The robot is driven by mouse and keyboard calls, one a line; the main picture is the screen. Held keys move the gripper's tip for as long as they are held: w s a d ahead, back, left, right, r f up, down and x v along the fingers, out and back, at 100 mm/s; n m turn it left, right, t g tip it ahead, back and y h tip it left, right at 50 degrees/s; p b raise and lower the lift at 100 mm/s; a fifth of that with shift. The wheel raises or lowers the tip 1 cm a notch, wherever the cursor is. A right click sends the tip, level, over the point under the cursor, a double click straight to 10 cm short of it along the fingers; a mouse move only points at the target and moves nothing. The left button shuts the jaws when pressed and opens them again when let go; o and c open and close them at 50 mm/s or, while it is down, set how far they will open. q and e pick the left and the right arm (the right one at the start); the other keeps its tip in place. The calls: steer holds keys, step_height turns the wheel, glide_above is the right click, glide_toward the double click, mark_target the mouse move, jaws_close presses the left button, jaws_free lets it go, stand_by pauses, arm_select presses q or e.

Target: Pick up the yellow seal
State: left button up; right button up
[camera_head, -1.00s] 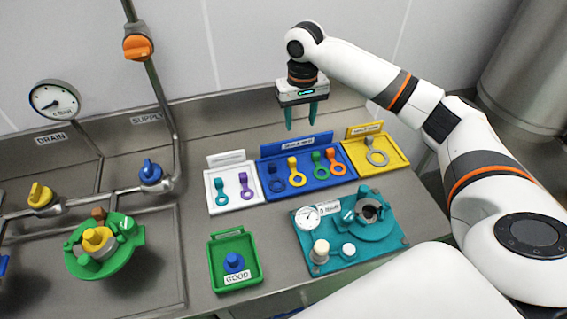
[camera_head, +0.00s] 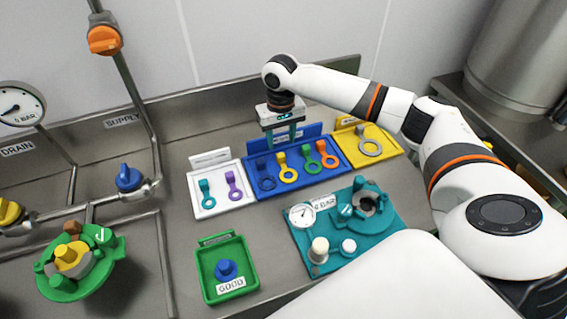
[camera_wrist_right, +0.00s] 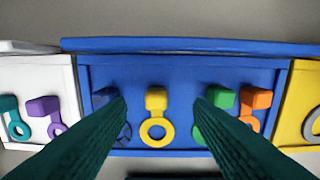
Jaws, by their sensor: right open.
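The yellow seal (camera_head: 286,169) is a ring with a square tab, lying in the blue tray (camera_head: 258,192) between a dark blue seal (camera_head: 265,173) and a green seal (camera_head: 309,158). An orange seal (camera_head: 326,154) lies at the right end. In the wrist view the yellow seal (camera_wrist_right: 156,117) lies between my two teal fingers, tab toward the top. My right gripper (camera_head: 284,140) is open, empty and pointing down, above the back of the blue tray. The fingers partly hide the blue and green seals in the wrist view. My left gripper is not in view.
A white tray (camera_head: 194,209) with teal and purple seals stands left of the blue one. A yellow tray (camera_head: 396,151) with a grey ring stands right. In front are a green bin (camera_head: 206,291) and a teal fixture (camera_head: 299,240). The back wall is close.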

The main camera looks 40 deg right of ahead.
mark_target(281, 155)
steer(key=f, duration=0.3)
steer(key=s+f+p, duration=0.1)
steer(key=shift+a+f, duration=0.15)
steer(key=shift+a, duration=0.15)
steer(key=shift+w+f, duration=0.1)
steer(key=shift+f, duration=0.35)
jaws_close()
